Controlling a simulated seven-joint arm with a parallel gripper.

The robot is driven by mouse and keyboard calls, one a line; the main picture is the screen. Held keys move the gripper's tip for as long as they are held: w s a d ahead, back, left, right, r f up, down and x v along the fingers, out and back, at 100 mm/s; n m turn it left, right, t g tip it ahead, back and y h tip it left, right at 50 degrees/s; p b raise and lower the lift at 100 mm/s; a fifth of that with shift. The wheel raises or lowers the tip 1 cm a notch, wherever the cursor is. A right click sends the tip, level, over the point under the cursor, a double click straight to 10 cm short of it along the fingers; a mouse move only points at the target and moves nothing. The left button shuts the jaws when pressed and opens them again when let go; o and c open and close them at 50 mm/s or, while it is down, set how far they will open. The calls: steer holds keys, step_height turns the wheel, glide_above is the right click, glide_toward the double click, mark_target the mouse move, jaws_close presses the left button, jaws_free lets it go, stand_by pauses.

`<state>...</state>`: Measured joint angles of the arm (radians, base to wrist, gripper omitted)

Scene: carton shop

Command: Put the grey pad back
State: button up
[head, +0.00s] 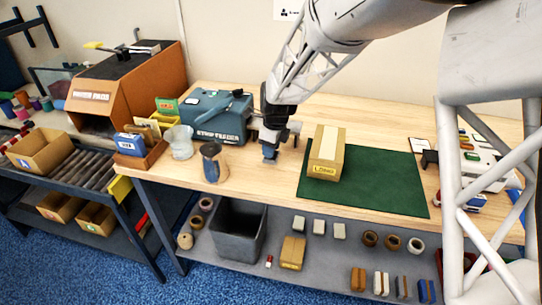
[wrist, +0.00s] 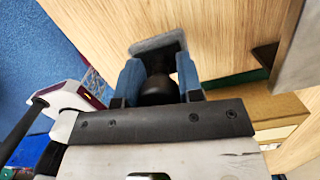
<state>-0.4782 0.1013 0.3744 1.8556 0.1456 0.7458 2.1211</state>
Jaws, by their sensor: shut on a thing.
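The pad is a flat grey plate with a dark rounded part between the fingers. In the head view the gripper mostly hides the pad. I cannot tell whether the pad touches the table.
A carton (head: 326,154) stands on the green mat (head: 388,187) to the right. A shelf below holds a grey bin (head: 239,233) and several small blocks and rolls.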

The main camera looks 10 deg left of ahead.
steer(key=shift+f, duration=1.75)
steer(key=shift+f, duration=0.1)
steer(key=o, duration=0.8)
steer(key=shift+o, duration=0.2)
steer(key=r, duration=0.4)
steer(key=d+r, duration=0.1)
steer(key=r, duration=0.7)
steer(key=shift+s+d+r, duration=0.1)
steer(key=shift+s+d, duration=0.05)
steer(key=shift+d, duration=0.1)
